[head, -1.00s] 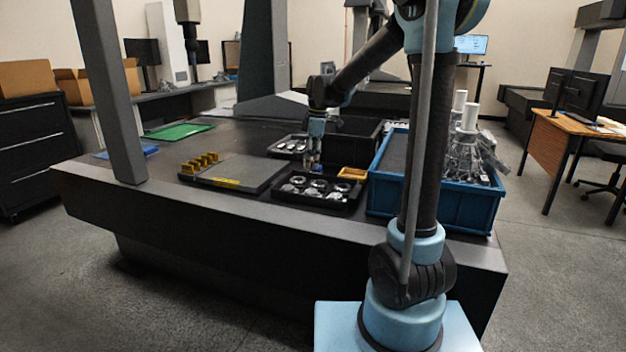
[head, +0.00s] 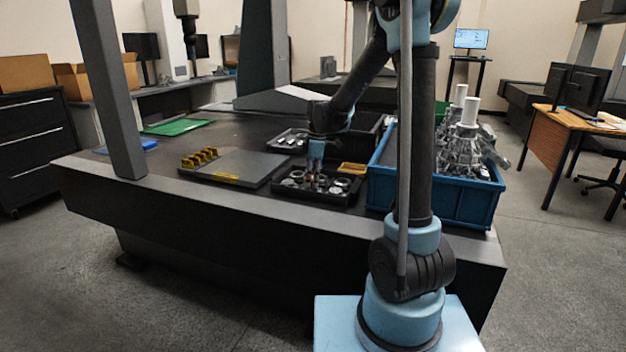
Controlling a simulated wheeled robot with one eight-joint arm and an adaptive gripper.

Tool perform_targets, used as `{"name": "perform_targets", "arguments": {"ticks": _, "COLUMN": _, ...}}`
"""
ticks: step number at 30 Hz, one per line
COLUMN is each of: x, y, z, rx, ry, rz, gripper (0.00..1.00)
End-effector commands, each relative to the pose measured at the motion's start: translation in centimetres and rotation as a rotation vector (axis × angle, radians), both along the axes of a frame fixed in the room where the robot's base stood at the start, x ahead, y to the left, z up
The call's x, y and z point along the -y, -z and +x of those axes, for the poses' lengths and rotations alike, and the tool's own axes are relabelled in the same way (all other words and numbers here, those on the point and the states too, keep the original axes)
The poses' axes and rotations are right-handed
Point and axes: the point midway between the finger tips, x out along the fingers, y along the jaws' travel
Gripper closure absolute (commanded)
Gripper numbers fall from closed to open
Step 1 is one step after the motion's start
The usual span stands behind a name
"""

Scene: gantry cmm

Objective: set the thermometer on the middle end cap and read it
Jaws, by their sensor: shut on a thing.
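A black tray (head: 310,201) on the dark granite table holds several round silver end caps; one shows at the right (head: 336,189) and others at the left (head: 291,183). My gripper (head: 315,177) points down over the middle of this tray, low among the caps. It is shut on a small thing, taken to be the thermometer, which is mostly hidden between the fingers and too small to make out. The middle end cap is partly hidden by my gripper. I cannot tell whether the thermometer touches it. No reading is legible.
A grey plate (head: 240,165) with yellow blocks (head: 199,158) lies left of the tray. A small orange tray (head: 352,168) and a tall blue crate (head: 432,201) of metal parts stand to the right. Another parts tray (head: 286,141) lies behind. A gantry column (head: 113,100) rises at left.

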Motion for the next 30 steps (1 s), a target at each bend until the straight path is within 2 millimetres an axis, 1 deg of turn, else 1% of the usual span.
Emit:
{"name": "perform_targets", "arguments": {"ticks": 6, "x": 0.0, "y": 0.2, "z": 0.0, "rx": 0.0, "ry": 0.0, "rz": 0.0, "gripper": 0.85}}
{"name": "perform_targets", "arguments": {"ticks": 7, "x": 0.0, "y": 0.2, "z": 0.0, "rx": 0.0, "ry": 0.0, "rz": 0.0, "gripper": 0.52}}
{"name": "perform_targets", "arguments": {"ticks": 9, "x": 0.0, "y": 0.2, "z": 0.0, "rx": 0.0, "ry": 0.0, "rz": 0.0, "gripper": 0.36}}
{"name": "perform_targets", "arguments": {"ticks": 18, "x": 0.0, "y": 0.1, "z": 0.0, "rx": 0.0, "ry": 0.0, "rz": 0.0, "gripper": 0.36}}
{"name": "perform_targets", "arguments": {"ticks": 22, "x": 0.0, "y": -0.2, "z": 0.0, "rx": 0.0, "ry": 0.0, "rz": 0.0, "gripper": 0.36}}
{"name": "perform_targets", "arguments": {"ticks": 26, "x": 0.1, "y": -1.5, "z": 0.0, "rx": 0.0, "ry": 0.0, "rz": 0.0, "gripper": 0.36}}
{"name": "perform_targets", "arguments": {"ticks": 30, "x": 0.4, "y": -3.7, "z": 0.0, "rx": 0.0, "ry": 0.0, "rz": 0.0, "gripper": 0.36}}
